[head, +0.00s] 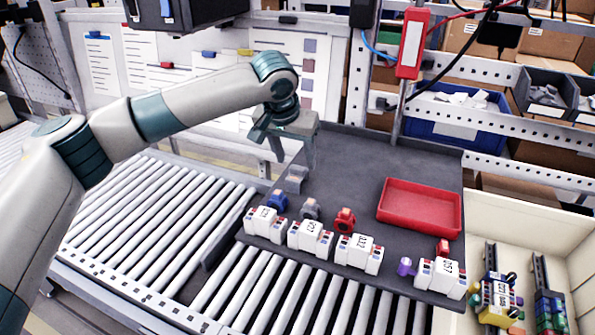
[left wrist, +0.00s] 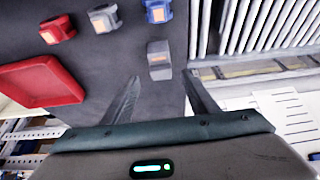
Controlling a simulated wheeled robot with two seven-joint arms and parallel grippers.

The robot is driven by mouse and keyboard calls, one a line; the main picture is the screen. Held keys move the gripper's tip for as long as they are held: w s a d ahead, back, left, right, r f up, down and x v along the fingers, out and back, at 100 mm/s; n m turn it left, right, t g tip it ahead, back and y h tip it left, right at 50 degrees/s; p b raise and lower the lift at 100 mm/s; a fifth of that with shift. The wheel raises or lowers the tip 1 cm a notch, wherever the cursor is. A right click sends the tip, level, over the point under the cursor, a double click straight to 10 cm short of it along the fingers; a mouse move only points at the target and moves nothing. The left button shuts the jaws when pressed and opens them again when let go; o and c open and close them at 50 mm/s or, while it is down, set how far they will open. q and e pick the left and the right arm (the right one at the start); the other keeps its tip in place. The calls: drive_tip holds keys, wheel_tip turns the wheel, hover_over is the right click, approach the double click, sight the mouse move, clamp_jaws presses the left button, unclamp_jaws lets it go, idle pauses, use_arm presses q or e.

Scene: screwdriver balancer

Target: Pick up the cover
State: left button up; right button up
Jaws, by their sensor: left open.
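A small grey block with a lighter top (head: 295,178) sits alone on the dark mat, apart from the white units. It also shows in the left wrist view (left wrist: 159,60), just beyond the gap between my fingertips. A blue piece (head: 277,200), a grey piece (head: 310,208) and a red piece (head: 345,219) stand in a row near it. I cannot tell by looks which one is the cover. My left gripper (head: 293,160) is open and empty above the mat, behind the grey block in the head view; its two fingers are spread in the left wrist view (left wrist: 162,96).
Several white labelled units (head: 308,238) line the front edge of the dark mat (head: 350,165). A red tray (head: 420,207) lies at its right. Roller conveyors (head: 150,215) run left and in front. A cream bin (head: 570,235) with coloured parts stands at right.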

sight(297, 168)
use_arm(q)
drive_tip(key=shift+f, duration=0.15)
drive_tip(key=shift+w+f, duration=0.1)
drive_tip(key=shift+f, duration=0.05)
drive_tip(key=shift+w+d+f+p, duration=0.1)
drive_tip(key=shift+w+f+p, duration=0.2)
drive_tip(key=shift+f+p, duration=0.45)
drive_tip(key=shift+p+x, duration=0.65)
drive_tip(key=shift+x, duration=0.3)
drive_tip(key=shift+w+f, duration=0.3)
drive_tip(key=shift+f, duration=0.3)
